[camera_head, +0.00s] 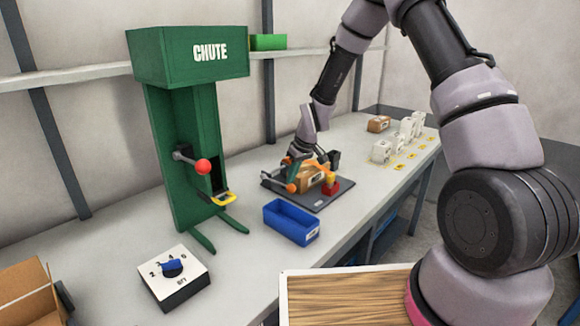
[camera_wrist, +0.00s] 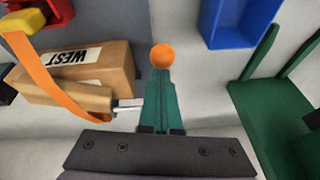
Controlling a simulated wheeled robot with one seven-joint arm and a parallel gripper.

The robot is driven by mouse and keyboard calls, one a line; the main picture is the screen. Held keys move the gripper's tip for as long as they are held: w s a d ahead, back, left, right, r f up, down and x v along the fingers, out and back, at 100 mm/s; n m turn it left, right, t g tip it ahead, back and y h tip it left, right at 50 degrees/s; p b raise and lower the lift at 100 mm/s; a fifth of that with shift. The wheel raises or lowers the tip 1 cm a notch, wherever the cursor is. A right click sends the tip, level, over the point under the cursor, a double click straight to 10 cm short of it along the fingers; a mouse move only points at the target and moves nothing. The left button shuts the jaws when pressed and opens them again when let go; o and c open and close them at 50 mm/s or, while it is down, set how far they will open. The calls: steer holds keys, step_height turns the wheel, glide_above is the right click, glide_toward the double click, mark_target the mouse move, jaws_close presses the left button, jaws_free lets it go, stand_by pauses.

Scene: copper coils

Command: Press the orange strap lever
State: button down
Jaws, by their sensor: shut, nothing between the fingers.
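The orange ball of the strap lever (camera_head: 292,188) shows at the front left of the dark strapping plate (camera_head: 307,204). In the wrist view the orange ball (camera_wrist: 162,56) is just past the tips of my gripper (camera_wrist: 161,80). My gripper (camera_head: 292,173) is shut and empty, its teal fingers together and pointing at the ball; I cannot tell if they touch it. The lever's stem is mostly hidden; a silver rod (camera_wrist: 128,104) shows left of the fingers. An orange strap (camera_wrist: 52,72) crosses a brown box labelled WEST (camera_wrist: 100,70).
A blue bin (camera_head: 291,222) stands in front of the plate. A red block with a yellow top (camera_head: 330,186) is at the plate's right. The green chute (camera_head: 185,140) with a red-knobbed lever stands left. A dial box (camera_head: 173,278) is nearer. White items (camera_head: 382,151) stand at back right.

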steer(key=shift+s+d+f, duration=0.3)
steer(key=shift+s+f, duration=0.15)
steer(key=shift+f, duration=0.3)
step_height(320, 180, up, 4)
steer(key=w+a, duration=0.1)
steer(key=w, duration=0.2)
steer(key=s+d+r, duration=0.4)
steer(key=s+r, duration=0.1)
steer(key=r, duration=0.2)
steer(key=shift+d+r, duration=0.2)
steer(key=shift+d, duration=0.2)
